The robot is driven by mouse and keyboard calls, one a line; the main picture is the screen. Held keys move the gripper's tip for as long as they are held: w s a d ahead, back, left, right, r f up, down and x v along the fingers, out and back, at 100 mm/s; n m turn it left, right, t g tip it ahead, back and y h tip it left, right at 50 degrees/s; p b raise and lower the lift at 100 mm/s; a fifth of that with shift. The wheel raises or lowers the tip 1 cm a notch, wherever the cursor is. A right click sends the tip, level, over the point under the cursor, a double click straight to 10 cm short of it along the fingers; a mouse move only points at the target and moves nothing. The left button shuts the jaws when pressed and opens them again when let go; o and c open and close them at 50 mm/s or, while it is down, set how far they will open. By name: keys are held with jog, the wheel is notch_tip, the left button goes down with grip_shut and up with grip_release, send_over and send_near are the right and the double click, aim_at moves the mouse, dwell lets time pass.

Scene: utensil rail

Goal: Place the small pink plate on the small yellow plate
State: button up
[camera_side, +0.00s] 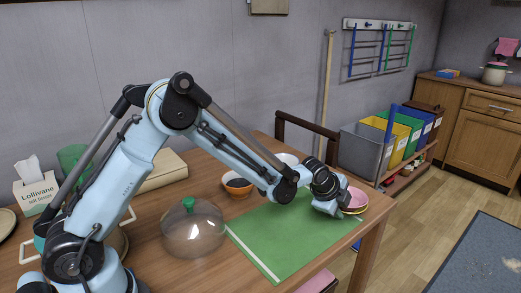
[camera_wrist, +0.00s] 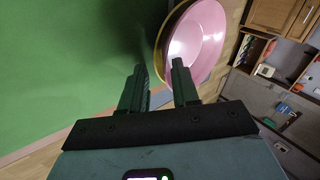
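The small pink plate (camera_side: 357,198) is at the right end of the table, by the green mat. A yellow rim, the small yellow plate (camera_side: 354,211), shows just beneath it, so the pink one appears to rest on or in the yellow one. In the wrist view the pink plate (camera_wrist: 203,42) fills most of the yellow plate (camera_wrist: 165,31), whose rim shows along the left.
A green mat (camera_side: 285,238) lies under my wrist, mostly bare. The table's right edge is close to the plates.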

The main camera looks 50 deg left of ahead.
jog(key=shift+r, duration=0.1)
jog(key=v, duration=1.2)
jog(key=s+a+r+n, duration=0.1)
jog(key=s+a+n, duration=0.2)
jog(key=s+n, duration=0.4)
jog(key=s+a+r+n, duration=0.1)
jog(key=s+a+n, duration=0.1)
jog(key=s+n, duration=0.6)
jog(key=s, duration=0.4)
jog(key=shift+s+a+r+n, duration=0.15)
jog(key=shift+s+a+n, duration=0.15)
jog(key=shift+s+a, duration=0.1)
